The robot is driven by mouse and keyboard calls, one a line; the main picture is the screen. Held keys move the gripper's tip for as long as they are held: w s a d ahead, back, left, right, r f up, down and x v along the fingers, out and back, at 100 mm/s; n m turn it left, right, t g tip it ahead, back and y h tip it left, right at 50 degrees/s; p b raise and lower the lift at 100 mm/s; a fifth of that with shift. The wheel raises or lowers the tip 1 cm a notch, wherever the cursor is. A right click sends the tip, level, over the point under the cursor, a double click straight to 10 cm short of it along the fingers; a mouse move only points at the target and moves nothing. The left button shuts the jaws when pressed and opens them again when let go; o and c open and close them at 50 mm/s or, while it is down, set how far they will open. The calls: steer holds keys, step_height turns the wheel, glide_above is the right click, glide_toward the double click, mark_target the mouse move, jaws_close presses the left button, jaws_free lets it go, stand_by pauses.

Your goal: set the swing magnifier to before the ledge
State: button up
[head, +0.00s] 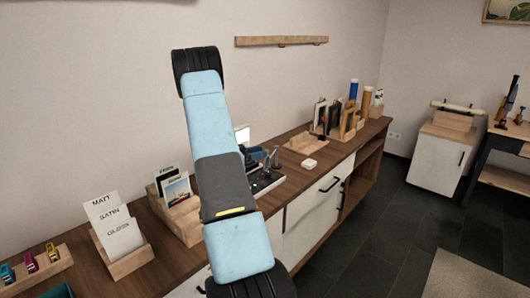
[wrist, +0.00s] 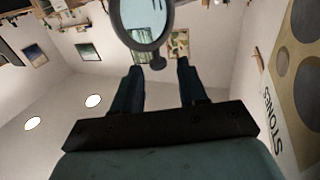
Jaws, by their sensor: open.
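The swing magnifier, a round lens in a dark rim (wrist: 146,20), is at the top of the wrist view, cut off by the picture's edge. A small dark knob on its lower rim shows between the tips of my gripper (wrist: 159,66). My gripper's two dark fingers are apart, with nothing clamped between them. I cannot tell whether either finger touches the knob. A wooden ledge (head: 282,40) is on the wall in the head view. My arm crosses the middle of the head view; the magnifier and gripper are not clearly visible there.
A long wooden sideboard (head: 120,277) runs along the wall, with a card holder (head: 125,260), picture frames (head: 345,120) and a small white block (head: 309,163) on it. A white cabinet (head: 437,160) stands at the right. The dark floor (head: 385,215) in front is open.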

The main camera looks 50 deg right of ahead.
steer(key=shift+v, duration=2.1)
steer(key=shift+w, duration=0.1)
